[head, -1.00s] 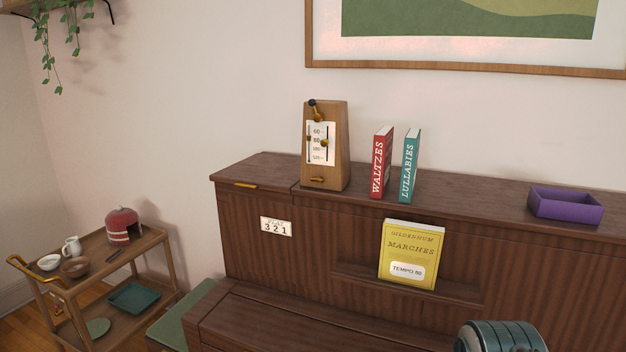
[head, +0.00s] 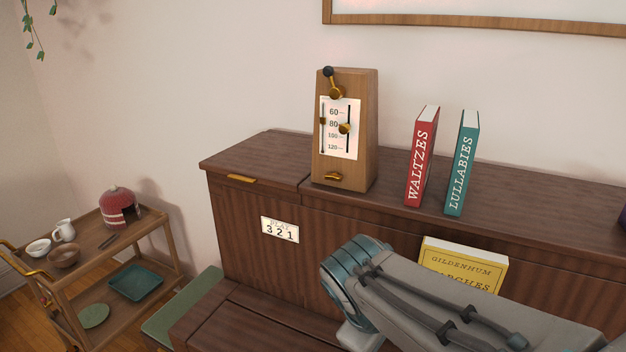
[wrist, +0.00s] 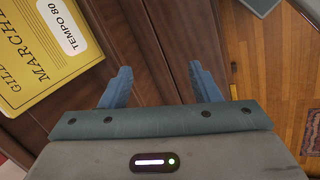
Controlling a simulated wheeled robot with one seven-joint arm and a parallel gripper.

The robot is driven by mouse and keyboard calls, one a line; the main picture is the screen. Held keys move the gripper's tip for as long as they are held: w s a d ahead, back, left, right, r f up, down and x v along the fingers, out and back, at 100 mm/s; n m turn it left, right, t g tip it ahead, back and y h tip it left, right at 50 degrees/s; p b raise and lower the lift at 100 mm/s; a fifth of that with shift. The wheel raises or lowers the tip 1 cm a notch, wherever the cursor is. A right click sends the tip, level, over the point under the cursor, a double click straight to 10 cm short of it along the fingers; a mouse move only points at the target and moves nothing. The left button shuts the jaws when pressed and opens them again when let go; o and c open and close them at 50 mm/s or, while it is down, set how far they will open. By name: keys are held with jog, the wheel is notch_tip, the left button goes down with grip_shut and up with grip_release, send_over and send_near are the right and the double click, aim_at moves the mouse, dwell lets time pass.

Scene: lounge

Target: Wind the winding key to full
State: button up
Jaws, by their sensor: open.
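A wooden metronome (head: 362,130) stands upright on the piano's top in the head view. A brass crank (head: 335,92) with a dark ball knob sits at its top, tilted up to the left. A small brass key-like piece (head: 333,176) sits low on its front; I cannot tell which of the two is the winding key. A brass slider (head: 345,128) is near 80 on the white scale. My gripper (wrist: 160,78) is open and empty in the wrist view, over the piano's front, apart from the metronome. The head view shows only my arm.
A red book (head: 421,158) and a teal book (head: 462,163) stand right of the metronome. A yellow music book (head: 463,263) is partly behind my arm; the wrist view shows its "TEMPO 80" label. A cart (head: 150,248) stands at left. The piano's top left of the metronome is clear.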

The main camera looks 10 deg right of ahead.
jog(key=w+r+n+t+h, duration=0.1)
jog(key=w+r+n+h, duration=0.1)
jog(key=w+n+h, duration=0.3)
jog(key=n+t+h+b, duration=0.2)
jog(key=n+t, duration=0.9)
jog(key=n, duration=0.6)
send_near(331, 180)
jog(key=p+x, duration=0.2)
jog(key=x, duration=0.7)
jog(key=shift+d+r+p, duration=0.1)
jog(key=shift+p, duration=0.2)
jog(key=c, duration=1)
